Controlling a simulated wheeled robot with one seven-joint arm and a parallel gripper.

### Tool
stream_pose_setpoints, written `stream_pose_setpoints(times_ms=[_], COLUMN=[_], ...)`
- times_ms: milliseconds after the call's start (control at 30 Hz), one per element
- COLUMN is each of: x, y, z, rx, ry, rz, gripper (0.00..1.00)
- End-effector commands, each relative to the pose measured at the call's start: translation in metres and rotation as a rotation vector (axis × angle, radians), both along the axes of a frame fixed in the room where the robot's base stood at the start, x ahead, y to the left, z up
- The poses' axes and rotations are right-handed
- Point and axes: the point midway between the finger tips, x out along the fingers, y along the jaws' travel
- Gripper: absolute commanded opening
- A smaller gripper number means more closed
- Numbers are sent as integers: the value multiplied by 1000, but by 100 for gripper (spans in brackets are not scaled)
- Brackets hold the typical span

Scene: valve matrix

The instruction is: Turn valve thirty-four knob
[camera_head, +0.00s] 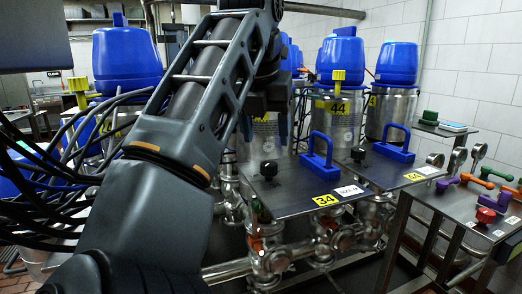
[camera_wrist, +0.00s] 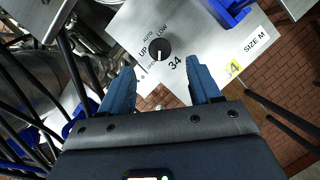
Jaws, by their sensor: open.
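The valve thirty-four knob is a small round black knob (camera_head: 268,170) on a grey metal panel (camera_head: 290,190) with a yellow "34" tag (camera_head: 326,200). In the wrist view the knob (camera_wrist: 159,49) sits on the pale plate, ringed by labels such as AUTO and LOW, with "34" printed beside it. My gripper (camera_head: 265,135) is above the knob, fingers pointing down. In the wrist view my gripper (camera_wrist: 162,72) is open, its two blue fingers apart and empty. The knob lies just beyond the fingertips, roughly centred between them, with no contact visible.
A blue handle (camera_head: 318,158) stands on the panel right of the knob. A second panel holds another black knob (camera_head: 358,154) and blue handle (camera_head: 394,144). Blue-topped tanks (camera_head: 340,58) stand behind. Dark cables (camera_head: 50,170) hang at left; pipes and valves (camera_head: 275,255) run below.

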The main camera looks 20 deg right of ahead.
Motion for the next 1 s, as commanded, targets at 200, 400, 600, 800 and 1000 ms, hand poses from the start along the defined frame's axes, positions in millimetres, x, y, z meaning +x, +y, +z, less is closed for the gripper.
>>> stream_pose_setpoints(times_ms=[200, 400, 600, 800, 1000], x=[7, 16, 22, 24, 23], y=[-5, -13, -17, -17, -17], z=[-20, -49, -67, -71, -71], rx=[1, 0, 0, 1, 1], ry=[4, 4, 2, 0, 0], rz=[1, 1, 1, 1, 0], gripper=[63, 63, 63, 63, 57])
